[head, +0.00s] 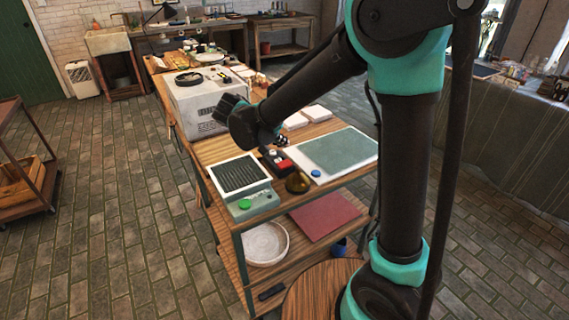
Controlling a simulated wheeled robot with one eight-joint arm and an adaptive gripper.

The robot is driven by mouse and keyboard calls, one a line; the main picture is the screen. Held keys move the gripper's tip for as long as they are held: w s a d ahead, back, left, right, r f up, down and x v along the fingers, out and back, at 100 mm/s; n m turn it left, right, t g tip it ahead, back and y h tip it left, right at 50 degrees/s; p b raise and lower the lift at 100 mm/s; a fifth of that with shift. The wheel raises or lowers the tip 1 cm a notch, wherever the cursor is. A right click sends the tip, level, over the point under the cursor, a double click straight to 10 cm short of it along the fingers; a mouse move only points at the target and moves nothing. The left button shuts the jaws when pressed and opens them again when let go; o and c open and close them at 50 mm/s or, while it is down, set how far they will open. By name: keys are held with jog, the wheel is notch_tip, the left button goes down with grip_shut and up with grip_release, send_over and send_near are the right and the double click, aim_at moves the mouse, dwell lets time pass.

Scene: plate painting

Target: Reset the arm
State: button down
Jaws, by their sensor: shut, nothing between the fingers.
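My arm rises in the right half of the head view and bends down to the left over the wooden cart. My gripper (228,106) is at the end of the arm, in front of the large grey box and above the cart top. It is shut and holds nothing. The dark wrist hides part of it, so its fingers are hard to make out.
The wooden cart (217,152) carries a large grey box (195,100), a ribbed tray device with a green button (241,177), a grey-green panel with a white border (335,152) and a small amber bowl (298,182). Its lower shelf holds a white dish (265,243) and a red board (324,216).

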jog(key=s+d+f, duration=0.1)
jog(key=d, duration=0.2)
jog(key=s+d+g+y, duration=0.1)
jog(key=d, duration=0.3)
jog(key=s+d+f+g, duration=0.1)
jog(key=d, duration=0.3)
jog(key=shift+d+f, duration=0.15)
jog(key=shift+f, duration=0.2)
jog(key=s+d+f+y, duration=0.2)
jog(key=s+d+f, duration=0.2)
jog(key=s+d, duration=0.2)
jog(key=s+d+f+y, duration=0.3)
jog(key=s+d+f, duration=0.1)
jog(key=s+d, duration=0.3)
jog(key=s, duration=0.2)
jog(key=shift+s, duration=0.35)
